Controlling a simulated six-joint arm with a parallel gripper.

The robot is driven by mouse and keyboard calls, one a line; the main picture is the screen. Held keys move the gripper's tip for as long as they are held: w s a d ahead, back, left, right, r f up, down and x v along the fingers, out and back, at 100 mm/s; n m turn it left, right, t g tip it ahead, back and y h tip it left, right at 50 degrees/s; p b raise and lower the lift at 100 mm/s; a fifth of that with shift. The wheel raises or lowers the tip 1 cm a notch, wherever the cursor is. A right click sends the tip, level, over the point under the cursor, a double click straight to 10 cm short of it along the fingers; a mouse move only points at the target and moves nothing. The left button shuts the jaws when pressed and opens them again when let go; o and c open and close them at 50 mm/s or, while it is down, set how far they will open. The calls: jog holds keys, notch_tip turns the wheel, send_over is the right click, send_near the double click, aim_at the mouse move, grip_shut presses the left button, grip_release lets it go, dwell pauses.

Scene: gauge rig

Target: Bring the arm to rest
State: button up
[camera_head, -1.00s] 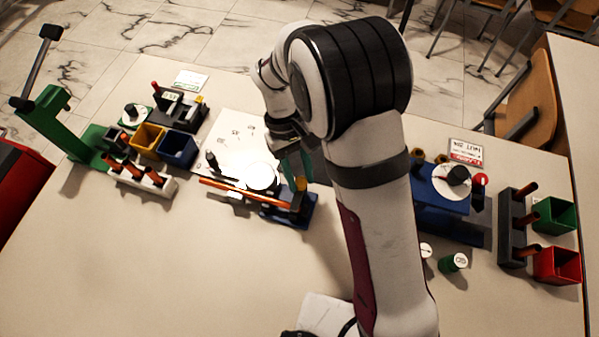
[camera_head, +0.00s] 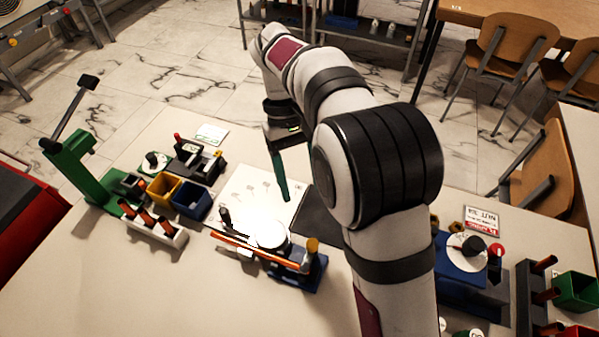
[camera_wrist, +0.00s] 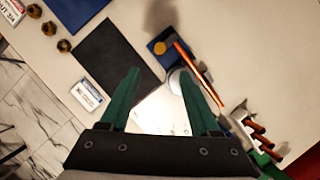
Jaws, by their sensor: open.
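My gripper (camera_head: 281,195) hangs above the table in the head view, its green fingers pointing down and empty. In the wrist view my gripper (camera_wrist: 160,72) shows two green fingers spread apart with nothing between them. My arm reaches up and back over the table, bent at the elbow. Below and beyond the fingers lie the white sheet (camera_head: 250,190) and the dark mat (camera_head: 317,217); the mat also shows in the wrist view (camera_wrist: 104,65). The fingers look apart from everything on the table.
A blue fixture (camera_head: 300,272) with a white disc (camera_head: 268,235) and an orange bar stands in front of the sheet. A green lever press (camera_head: 75,165), a yellow bin (camera_head: 160,190) and a blue bin (camera_head: 192,201) are at left. A blue dial stand (camera_head: 459,260) is at right. The table's front is clear.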

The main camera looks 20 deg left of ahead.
jog(key=shift+v, duration=0.9)
jog(key=s+d+r+m+y, duration=0.1)
jog(key=s+d+r+m, duration=0.15)
jog(key=d, duration=0.35)
jog(key=s+d+r+m+y, duration=0.1)
jog(key=s+d+r+m, duration=0.15)
jog(key=d, duration=0.35)
jog(key=s+d+f+m+t+y, duration=0.1)
jog(key=s+d+f+m, duration=0.1)
jog(key=s+d+m, duration=0.2)
jog(key=s+d+f+m+t+y, duration=0.1)
jog(key=s+d+f+m+y, duration=0.1)
jog(key=s, duration=0.7)
jog(key=d+f+m, duration=0.1)
jog(key=d+m, duration=0.1)
jog(key=m, duration=0.1)
jog(key=shift+s+d+f+m+t, duration=0.25)
jog(key=shift+d+m+t, duration=0.05)
jog(key=shift+m+t, duration=0.1)
